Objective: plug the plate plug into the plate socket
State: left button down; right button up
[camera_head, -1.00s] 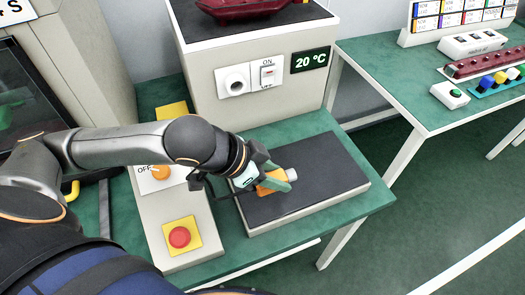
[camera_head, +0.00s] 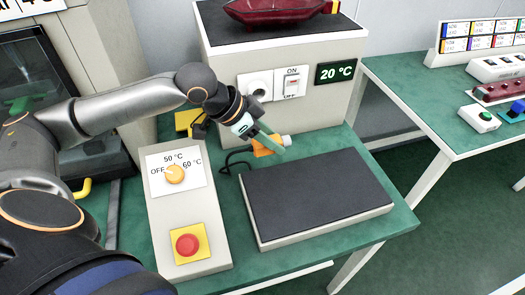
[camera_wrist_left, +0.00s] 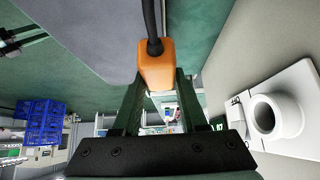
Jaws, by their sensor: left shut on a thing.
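The plate plug (camera_head: 264,150) is an orange block with a pale end and a dark cable. My left gripper (camera_head: 272,145) is shut on it, holding it raised behind the dark hot plate (camera_head: 315,190), with its pale end pointing right. In the left wrist view the orange plug (camera_wrist_left: 157,62) sits between the fingers, its black cable running up. The plate socket (camera_head: 257,86) is a white square with a round recess on the front of the grey box. It is behind and above the plug, apart from it. The left wrist view shows the socket (camera_wrist_left: 276,116) at right. My right gripper is not in view.
An ON/OFF switch (camera_head: 292,84) and a 20 °C display (camera_head: 335,73) sit right of the socket. A control box with an orange knob (camera_head: 175,174) and a red button (camera_head: 187,244) stands left of the plate. A dark red dish (camera_head: 272,11) rests on the grey box.

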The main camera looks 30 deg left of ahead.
pick_arm(q)
jog(key=w+a+f, duration=0.4)
jog(key=a+f, duration=0.1)
jog(key=shift+w+b, duration=0.15)
jog(key=shift+b, duration=0.2)
jog(key=shift+w+a+f, duration=0.1)
jog(key=shift+a+f, duration=0.05)
jog(key=shift+f, duration=3)
jog(key=shift+c, duration=2.2)
grip_release()
jog(key=shift+f, duration=0.1)
